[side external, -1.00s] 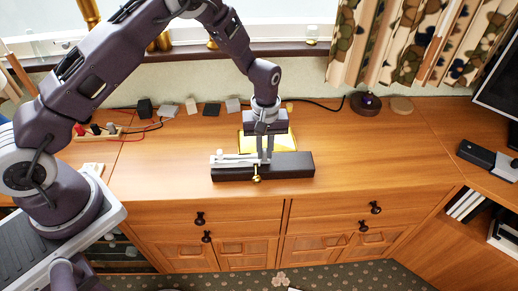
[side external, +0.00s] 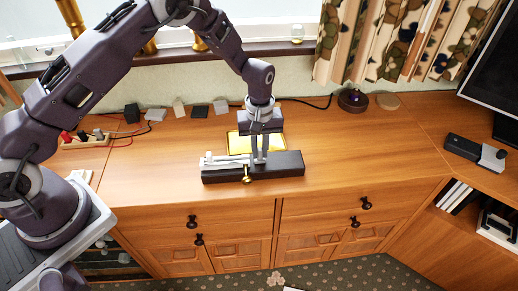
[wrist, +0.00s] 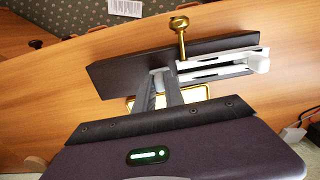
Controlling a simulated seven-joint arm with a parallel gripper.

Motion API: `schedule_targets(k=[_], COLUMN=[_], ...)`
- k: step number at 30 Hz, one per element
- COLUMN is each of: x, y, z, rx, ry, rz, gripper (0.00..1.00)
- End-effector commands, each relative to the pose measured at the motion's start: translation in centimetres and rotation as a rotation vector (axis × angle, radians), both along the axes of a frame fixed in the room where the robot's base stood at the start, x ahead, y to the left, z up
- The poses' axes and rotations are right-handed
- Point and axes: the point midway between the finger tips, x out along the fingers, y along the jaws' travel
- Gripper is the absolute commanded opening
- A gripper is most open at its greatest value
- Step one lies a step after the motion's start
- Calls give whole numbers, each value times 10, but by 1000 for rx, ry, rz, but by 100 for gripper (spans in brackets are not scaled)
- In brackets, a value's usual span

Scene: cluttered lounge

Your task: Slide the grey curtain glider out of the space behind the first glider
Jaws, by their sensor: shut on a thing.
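A dark block (side external: 284,170) lies on the wooden cabinet top, with a pale rail (side external: 229,160) along its left part. The rail also shows in the wrist view (wrist: 222,66). A brass knob on a stem (side external: 247,172) stands at the block's front, near the rail's end. My gripper (side external: 259,162) points down at the block, just right of the knob. In the wrist view its fingers (wrist: 159,76) are shut on a small grey piece, the grey glider (wrist: 160,71), at the rail's end. The fingers mostly hide it. I cannot make out the first glider separately.
A gold-rimmed tray (side external: 234,143) lies just behind the block. Small boxes (side external: 200,112), cables and a dark round device (side external: 353,99) line the back. Curtains (side external: 385,40) hang at the back right. The cabinet top right of the block is clear.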

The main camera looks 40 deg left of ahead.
Motion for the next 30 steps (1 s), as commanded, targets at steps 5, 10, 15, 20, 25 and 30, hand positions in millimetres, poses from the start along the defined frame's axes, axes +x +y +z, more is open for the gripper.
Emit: schedule_targets(k=[5,10,15,20,25,30], x=[0,1,0,0,0,0], y=[0,0,0,0,0,0], z=[13,27,40,52,59,59], rx=[-1,-1,0,0,0,-1], ry=[-2,-2,-3,-3,-1,-1], rz=[0,0,0,0,0,0], gripper=[0,0,0,0,0,0])
